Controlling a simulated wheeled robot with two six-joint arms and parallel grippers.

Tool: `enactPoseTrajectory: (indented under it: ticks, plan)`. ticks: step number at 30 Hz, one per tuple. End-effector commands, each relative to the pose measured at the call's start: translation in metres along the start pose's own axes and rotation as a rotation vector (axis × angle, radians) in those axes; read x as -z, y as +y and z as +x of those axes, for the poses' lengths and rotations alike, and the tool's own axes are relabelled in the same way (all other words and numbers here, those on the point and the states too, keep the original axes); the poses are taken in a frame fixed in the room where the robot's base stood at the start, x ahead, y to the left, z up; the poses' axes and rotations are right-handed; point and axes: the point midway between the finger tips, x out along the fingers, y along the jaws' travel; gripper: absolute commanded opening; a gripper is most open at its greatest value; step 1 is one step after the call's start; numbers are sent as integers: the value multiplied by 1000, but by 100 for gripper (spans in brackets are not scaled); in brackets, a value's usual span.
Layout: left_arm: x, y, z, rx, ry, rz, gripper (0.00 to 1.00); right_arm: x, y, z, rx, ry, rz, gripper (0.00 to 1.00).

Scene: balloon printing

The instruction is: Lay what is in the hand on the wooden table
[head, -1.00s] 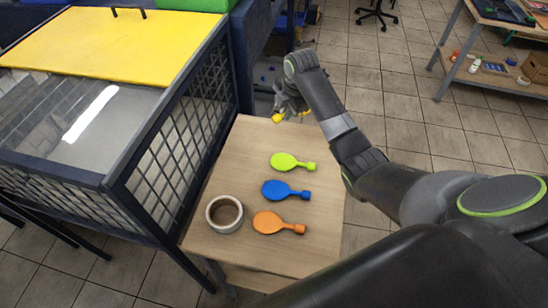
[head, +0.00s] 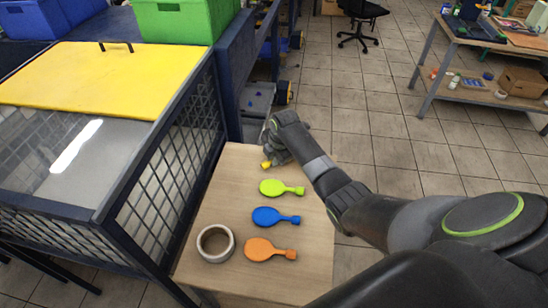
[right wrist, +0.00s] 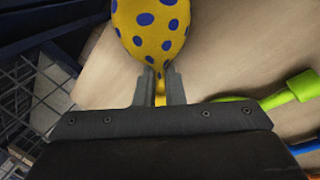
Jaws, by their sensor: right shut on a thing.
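My right gripper (right wrist: 160,88) is shut on the neck of a yellow balloon with blue dots (right wrist: 152,28) in the right wrist view. In the head view a small yellow part of the balloon (head: 266,165) shows beside my right gripper (head: 272,157), at the far end of the wooden table (head: 222,184). The rest of the balloon is hidden there by the gripper. I cannot tell whether the balloon touches the tabletop. My left gripper is not in view.
On the table lie a lime-green paddle-shaped piece (head: 274,187), a blue one (head: 268,217) and an orange one (head: 262,250). A mesh-sided machine with a yellow lid (head: 90,75) stands left of the table.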

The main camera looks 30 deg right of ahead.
Motion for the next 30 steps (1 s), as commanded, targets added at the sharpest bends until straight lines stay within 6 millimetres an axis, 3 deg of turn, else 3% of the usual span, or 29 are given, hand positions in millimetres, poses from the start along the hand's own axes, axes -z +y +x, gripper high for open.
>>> enactPoseTrajectory:
  ticks: [1, 2, 6, 19, 30]
  plan:
    - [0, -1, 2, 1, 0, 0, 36, 0, -1, 3, 1, 0, 0, 0]
    - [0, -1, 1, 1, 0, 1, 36, 0, 0, 2, 0, 0, 0, 12]
    - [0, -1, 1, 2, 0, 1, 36, 0, 0, 2, 1, 0, 0, 30]
    - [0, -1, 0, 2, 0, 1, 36, 0, 0, -8, 0, 0, 1, 31]
    - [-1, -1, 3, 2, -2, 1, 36, -1, 1, -67, -3, -1, -1, 31]
